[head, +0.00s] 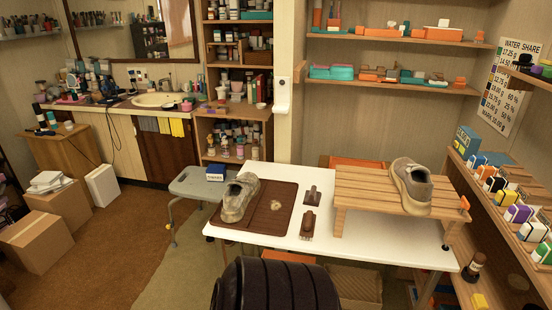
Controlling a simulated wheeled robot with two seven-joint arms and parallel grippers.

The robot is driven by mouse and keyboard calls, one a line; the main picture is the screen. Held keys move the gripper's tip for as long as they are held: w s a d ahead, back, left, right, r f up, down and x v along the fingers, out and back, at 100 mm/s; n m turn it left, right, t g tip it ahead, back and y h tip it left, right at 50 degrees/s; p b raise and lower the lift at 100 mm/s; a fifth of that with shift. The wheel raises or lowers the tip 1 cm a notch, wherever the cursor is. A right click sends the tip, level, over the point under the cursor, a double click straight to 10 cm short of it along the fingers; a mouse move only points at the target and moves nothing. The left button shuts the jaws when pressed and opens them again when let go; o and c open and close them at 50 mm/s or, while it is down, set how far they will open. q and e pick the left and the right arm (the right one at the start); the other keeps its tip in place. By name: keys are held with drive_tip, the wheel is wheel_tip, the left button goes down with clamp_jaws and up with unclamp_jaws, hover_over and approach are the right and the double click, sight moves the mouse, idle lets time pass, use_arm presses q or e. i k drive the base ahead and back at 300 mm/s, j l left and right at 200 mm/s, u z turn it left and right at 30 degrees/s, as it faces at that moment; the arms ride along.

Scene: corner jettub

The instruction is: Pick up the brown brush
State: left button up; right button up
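A brown brush (308,224) lies on the white table (280,233), just right of the brown mat. Another small dark brown item (312,196), possibly also a brush, lies just behind it, apart from it. Both are small in the view, so I cannot make out fine details such as bristles. Neither of my grippers shows in the head view.
A worn shoe (240,197) stands on the brown mat (274,224), beside a small tan piece (277,204). A slatted wooden stand (371,188) on the table's right bears another shoe (412,185). A grey stool (199,184) adjoins the table's left; shelves (518,206) line the right.

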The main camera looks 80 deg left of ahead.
sight(308, 227)
drive_tip(key=u, duration=0.5)
drive_tip(key=j+u, duration=0.1)
drive_tip(key=u, duration=0.85)
drive_tip(key=i+u, duration=0.1)
drive_tip(key=u, duration=0.35)
drive_tip(key=j+u, duration=0.1)
drive_tip(key=u, duration=0.4)
drive_tip(key=i+j+z, duration=0.45)
drive_tip(key=k, duration=0.1)
